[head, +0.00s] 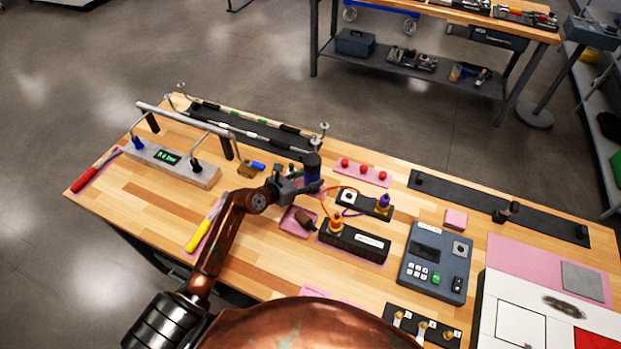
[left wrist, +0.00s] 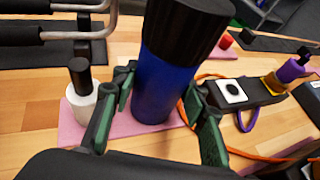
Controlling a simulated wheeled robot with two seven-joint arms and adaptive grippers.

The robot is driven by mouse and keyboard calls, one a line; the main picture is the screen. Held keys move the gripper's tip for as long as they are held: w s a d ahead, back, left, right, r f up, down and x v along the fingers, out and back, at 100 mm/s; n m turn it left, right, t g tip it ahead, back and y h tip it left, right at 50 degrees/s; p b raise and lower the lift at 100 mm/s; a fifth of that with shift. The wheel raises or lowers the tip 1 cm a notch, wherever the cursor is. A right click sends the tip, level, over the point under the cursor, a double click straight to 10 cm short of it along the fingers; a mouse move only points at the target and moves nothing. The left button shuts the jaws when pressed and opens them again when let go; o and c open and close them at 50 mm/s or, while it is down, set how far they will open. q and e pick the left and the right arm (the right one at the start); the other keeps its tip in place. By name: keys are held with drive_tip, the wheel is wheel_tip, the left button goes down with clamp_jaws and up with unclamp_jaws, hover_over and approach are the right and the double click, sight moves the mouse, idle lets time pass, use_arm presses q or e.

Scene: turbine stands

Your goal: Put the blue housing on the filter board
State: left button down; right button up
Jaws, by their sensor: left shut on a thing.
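The blue housing (left wrist: 165,80) is a blue cylinder with a wide black cap, upright between the fingers of my left gripper (left wrist: 160,95) in the left wrist view. The gripper is shut on it. In the head view the housing's dark cap (head: 312,160) shows just beyond my left gripper (head: 308,188). The housing's lower end is over a pink pad (left wrist: 75,130); I cannot tell whether it touches. A white piece with a black top (left wrist: 82,95) stands on the pad, left of the housing. I cannot tell which piece is the filter board. My right gripper is not in view.
A black box with an orange plug (head: 355,242), a small black box with a purple plug (head: 365,204) and orange cable lie right of the gripper. A barred rack (head: 240,125) stands behind left.

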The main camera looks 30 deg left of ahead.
use_arm(q)
drive_tip(key=shift+f, duration=0.1)
drive_tip(key=c, duration=1.2)
unclamp_jaws()
drive_tip(key=shift+o, duration=0.2)
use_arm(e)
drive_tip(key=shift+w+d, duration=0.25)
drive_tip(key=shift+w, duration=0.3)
use_arm(q)
drive_tip(key=shift+r, duration=0.2)
drive_tip(key=v, duration=1.2)
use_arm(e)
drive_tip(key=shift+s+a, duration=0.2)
use_arm(q)
drive_tip(key=shift+a+f, duration=0.1)
drive_tip(key=shift+f, duration=0.05)
